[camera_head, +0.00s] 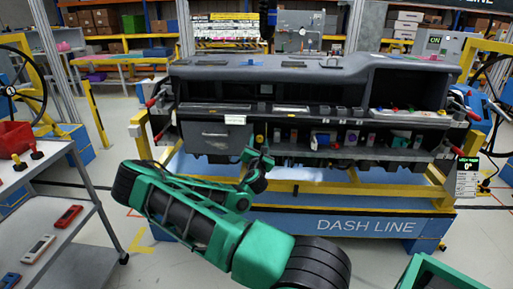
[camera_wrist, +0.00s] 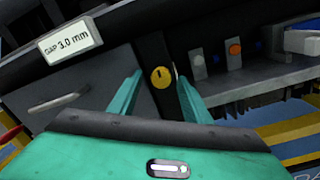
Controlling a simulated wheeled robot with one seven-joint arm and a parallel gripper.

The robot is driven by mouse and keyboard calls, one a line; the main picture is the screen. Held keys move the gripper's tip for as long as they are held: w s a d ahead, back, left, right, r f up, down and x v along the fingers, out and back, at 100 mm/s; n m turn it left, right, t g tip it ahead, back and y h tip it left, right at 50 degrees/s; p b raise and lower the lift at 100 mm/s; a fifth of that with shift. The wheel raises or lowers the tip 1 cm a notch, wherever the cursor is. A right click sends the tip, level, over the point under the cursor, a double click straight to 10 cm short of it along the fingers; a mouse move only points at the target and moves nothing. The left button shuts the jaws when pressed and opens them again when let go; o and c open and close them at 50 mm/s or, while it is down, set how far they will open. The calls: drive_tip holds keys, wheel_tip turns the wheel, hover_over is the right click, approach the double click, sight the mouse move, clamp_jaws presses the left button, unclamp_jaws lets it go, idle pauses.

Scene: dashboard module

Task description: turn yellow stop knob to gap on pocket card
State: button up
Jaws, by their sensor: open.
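The yellow stop knob (camera_wrist: 161,77) is a small round disc with a short dark mark near its top. It also shows in the head view (camera_head: 260,139), just right of the drawer. The white pocket card (camera_wrist: 68,42) reads "GAP 3.0 mm" and sits above the drawer, left of the knob; it is small in the head view (camera_head: 235,119). My gripper (camera_wrist: 158,84) is open, with one green finger on each side of the knob in the picture. I cannot tell whether the fingers reach around it or stop short. No contact is visible.
A grey drawer (camera_head: 213,136) with a handle is left of the knob. Orange (camera_wrist: 234,48) and white (camera_wrist: 198,62) small parts stand on the ledge to its right. A yellow rail (camera_head: 330,187) runs below the dashboard. A grey cart (camera_head: 70,210) stands at left.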

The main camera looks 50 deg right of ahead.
drive_tip(key=v, duration=1)
drive_tip(key=shift+a+f, duration=0.2)
drive_tip(key=shift+a, duration=0.1)
drive_tip(key=s+d+r+m+g+h, duration=0.1)
drive_tip(key=s+d+m+g+h, duration=0.1)
drive_tip(key=s+d+m+g, duration=0.35)
drive_tip(key=s+d+r+m+g+h, duration=0.2)
drive_tip(key=s+m+g, duration=0.2)
drive_tip(key=s+m, duration=0.35)
drive_tip(key=s+a+f+m+g+y, duration=0.2)
drive_tip(key=s+f+m+g+y, duration=0.3)
drive_tip(key=s+m, duration=0.4)
drive_tip(key=s+a+r+m+y, duration=0.1)
drive_tip(key=s+a+m+y, duration=0.1)
drive_tip(key=a+m+y, duration=0.3)
drive_tip(key=s+a+y, duration=0.2)
drive_tip(key=a+y, duration=0.1)
drive_tip(key=a, duration=0.5)
drive_tip(key=s+a+r+t+y, duration=0.1)
drive_tip(key=s+a+r+y, duration=0.1)
drive_tip(key=a+r, duration=0.3)
drive_tip(key=s+a+r+t+y, duration=0.1)
drive_tip(key=a+r+y, duration=0.2)
drive_tip(key=a+r, duration=0.3)
drive_tip(key=a, duration=0.3)
drive_tip(key=shift+s+r, duration=0.35)
drive_tip(key=shift+s, duration=0.05)
